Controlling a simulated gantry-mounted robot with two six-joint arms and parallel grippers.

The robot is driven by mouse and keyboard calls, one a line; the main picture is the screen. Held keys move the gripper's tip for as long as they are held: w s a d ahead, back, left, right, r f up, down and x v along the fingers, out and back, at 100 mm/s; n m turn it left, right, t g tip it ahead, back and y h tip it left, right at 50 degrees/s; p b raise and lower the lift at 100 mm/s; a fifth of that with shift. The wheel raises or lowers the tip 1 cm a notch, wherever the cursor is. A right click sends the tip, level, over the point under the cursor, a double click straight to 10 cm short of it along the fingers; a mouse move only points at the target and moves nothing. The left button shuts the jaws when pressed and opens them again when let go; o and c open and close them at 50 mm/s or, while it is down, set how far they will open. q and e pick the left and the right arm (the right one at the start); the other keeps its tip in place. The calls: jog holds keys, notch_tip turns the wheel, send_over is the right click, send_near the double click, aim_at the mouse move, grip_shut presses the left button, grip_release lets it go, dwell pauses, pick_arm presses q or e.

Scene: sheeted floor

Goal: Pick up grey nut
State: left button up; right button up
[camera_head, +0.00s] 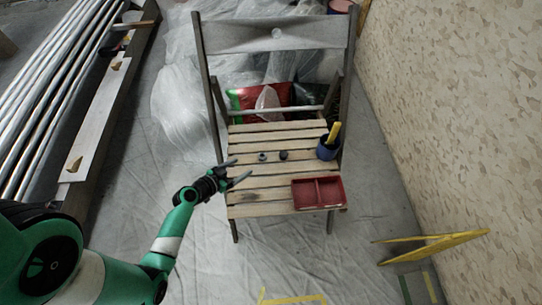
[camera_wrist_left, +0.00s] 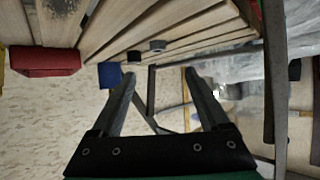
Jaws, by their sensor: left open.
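The grey nut (camera_head: 262,157) lies on the slatted seat of the wooden chair (camera_head: 262,211), left of a darker, nearly black nut (camera_head: 283,155). In the left wrist view the grey nut (camera_wrist_left: 158,46) shows beyond my fingertips, with the dark nut (camera_wrist_left: 134,56) beside it. My left gripper (camera_head: 240,170) is open and empty at the left side of the seat, left of the grey nut and apart from it. Its two spread fingers also show in the left wrist view (camera_wrist_left: 163,78). My right gripper is not in view.
A red two-compartment tray (camera_head: 319,207) sits at the seat's front right. A blue cup (camera_head: 326,152) holding something yellow stands at the right edge. The chair's backrest (camera_head: 277,35) rises behind. The seat's left front is clear.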

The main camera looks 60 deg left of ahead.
pick_arm(q)
jog(key=b, duration=0.3)
send_near(264, 155)
jog(key=shift+w+a+f, duration=0.15)
jog(key=shift+w+a, duration=0.4)
jog(key=shift+w, duration=0.25)
jog(key=x, duration=0.1)
jog(key=b+x, duration=0.1)
jog(key=x, duration=0.1)
jog(key=b+x, duration=0.1)
jog(key=x, duration=0.1)
jog(key=shift+d+f, duration=0.25)
jog(key=shift+d, duration=0.05)
jog(key=shift+w, duration=0.1)
jog(key=shift+c, duration=1.3)
grip_shut()
